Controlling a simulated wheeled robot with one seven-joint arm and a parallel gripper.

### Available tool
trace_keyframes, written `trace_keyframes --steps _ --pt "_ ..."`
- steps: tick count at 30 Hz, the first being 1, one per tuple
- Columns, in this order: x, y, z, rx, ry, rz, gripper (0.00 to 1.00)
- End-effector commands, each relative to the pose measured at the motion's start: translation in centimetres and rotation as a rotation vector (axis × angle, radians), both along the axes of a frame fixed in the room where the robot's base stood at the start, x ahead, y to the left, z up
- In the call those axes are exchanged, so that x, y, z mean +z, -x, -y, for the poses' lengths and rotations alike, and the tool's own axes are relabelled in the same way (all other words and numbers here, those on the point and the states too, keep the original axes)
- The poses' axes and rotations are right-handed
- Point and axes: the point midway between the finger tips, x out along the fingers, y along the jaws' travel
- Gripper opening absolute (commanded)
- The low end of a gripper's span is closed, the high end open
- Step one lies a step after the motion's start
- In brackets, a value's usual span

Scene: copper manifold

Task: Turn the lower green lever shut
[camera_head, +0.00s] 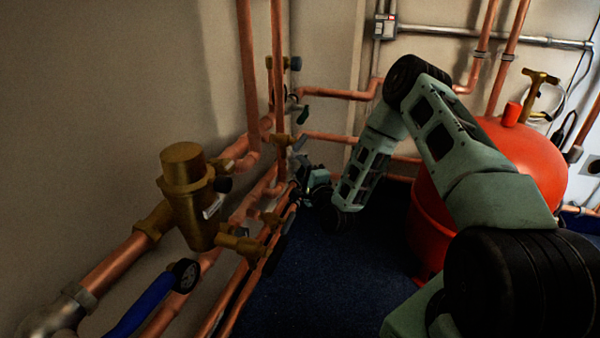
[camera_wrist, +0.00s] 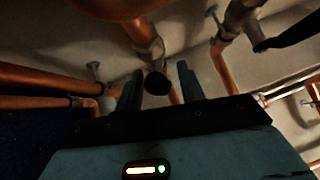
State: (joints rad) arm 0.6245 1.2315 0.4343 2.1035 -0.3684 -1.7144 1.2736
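My gripper (camera_head: 302,186) is low by the copper pipes along the left wall in the head view. In the wrist view my gripper (camera_wrist: 159,88) is open, its two dark fingers spread apart. A dark round-ended piece (camera_wrist: 157,83) on a pipe fitting shows between the fingers; I cannot tell whether it is the lower lever or whether a finger touches it. A dark greenish lever (camera_head: 303,114) stands on the pipes above my gripper in the head view. The lower green lever cannot be made out clearly; my gripper and the dim light may hide it.
A red tank (camera_head: 520,150) stands behind my arm at the right. Copper pipes (camera_head: 335,93) run along the back wall. Dark blue floor (camera_head: 320,280) is open between.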

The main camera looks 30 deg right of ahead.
Motion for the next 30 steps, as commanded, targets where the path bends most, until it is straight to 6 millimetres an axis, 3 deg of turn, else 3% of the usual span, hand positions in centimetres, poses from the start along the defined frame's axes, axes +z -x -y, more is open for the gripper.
trace_keyframes --steps 5,13,14,18,30 --pt "0.11 -1.17 0.14 0.000 0.000 0.000 0.39" --pt "0.22 -1.29 0.17 0.000 0.000 -0.001 0.39" --pt "0.22 -1.28 0.17 0.000 0.000 -0.001 0.36" --pt "0.19 -1.26 0.17 0.000 0.000 -0.001 0.00" --pt "0.86 -1.20 0.25 -0.002 -0.041 -0.034 0.00"
